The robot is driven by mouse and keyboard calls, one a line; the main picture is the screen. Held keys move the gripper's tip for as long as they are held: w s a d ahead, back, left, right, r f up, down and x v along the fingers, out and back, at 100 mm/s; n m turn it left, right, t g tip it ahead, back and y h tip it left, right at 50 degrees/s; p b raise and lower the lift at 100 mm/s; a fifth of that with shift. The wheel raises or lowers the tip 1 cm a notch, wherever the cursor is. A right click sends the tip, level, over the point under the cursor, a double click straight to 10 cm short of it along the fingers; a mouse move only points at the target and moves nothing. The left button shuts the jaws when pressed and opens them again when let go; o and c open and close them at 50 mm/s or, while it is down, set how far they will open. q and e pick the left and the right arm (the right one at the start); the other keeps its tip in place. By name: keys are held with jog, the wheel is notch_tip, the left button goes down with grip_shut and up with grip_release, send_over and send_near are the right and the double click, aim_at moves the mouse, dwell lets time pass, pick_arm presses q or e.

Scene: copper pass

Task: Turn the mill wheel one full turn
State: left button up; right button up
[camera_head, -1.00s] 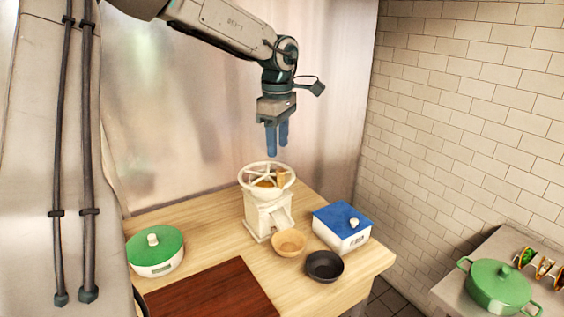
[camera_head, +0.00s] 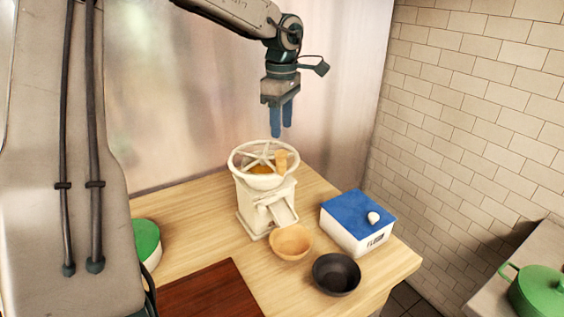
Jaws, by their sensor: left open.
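The mill (camera_head: 262,205) is a cream-coloured body with a sloping chute at its front right, standing on the wooden table. Its spoked wheel (camera_head: 236,163) lies flat on top, with a wooden handle (camera_head: 281,160) standing up at the right side of the rim. Something orange-brown shows beneath the spokes. My left gripper (camera_head: 281,132) points straight down, with blue fingers, above the handle side of the wheel. It is open and empty, and its fingertips look apart from the handle. My right gripper is not in view.
A wooden bowl (camera_head: 290,242) stands before the chute, with a black bowl (camera_head: 336,274) beside it. A white box with a blue lid (camera_head: 352,213) is to the right. A green-lidded pot (camera_head: 147,240) and dark red board (camera_head: 212,293) are at left. A tiled wall closes the right.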

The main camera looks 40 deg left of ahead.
aim_at(282, 159)
pick_arm(q)
notch_tip(282, 159, down, 9)
jog(key=p, duration=0.3)
jog(key=shift+f+p, duration=0.1)
jog(key=shift+p, duration=0.2)
jog(key=shift+s+d+f, duration=0.1)
jog(key=shift+f, duration=0.4)
grip_shut()
